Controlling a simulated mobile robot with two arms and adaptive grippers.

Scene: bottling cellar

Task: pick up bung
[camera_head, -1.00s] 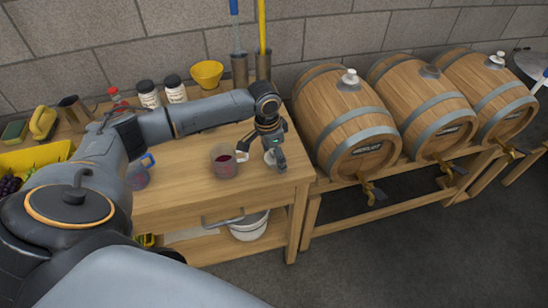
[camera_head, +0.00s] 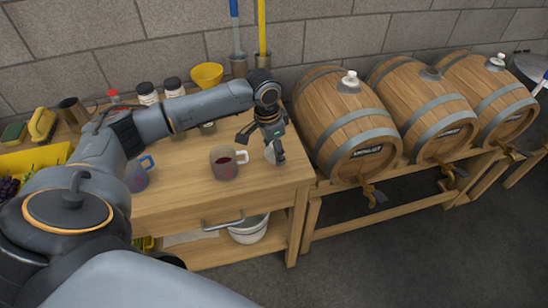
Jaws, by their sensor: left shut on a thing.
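My left gripper (camera_head: 263,146) is over the right end of the wooden workbench, with its fingers pointing down. It is shut on a small white thing, which looks like the bung (camera_head: 270,154). The fingers hide part of the bung, and I cannot tell whether it touches the bench. White bungs also sit on top of the left barrel (camera_head: 350,136) and the right barrel (camera_head: 492,100). The middle barrel (camera_head: 425,120) shows no white bung on top. My right gripper is not in view.
A mug of dark red liquid (camera_head: 225,163) stands just left of the gripper. A white bucket (camera_head: 249,231) is below.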

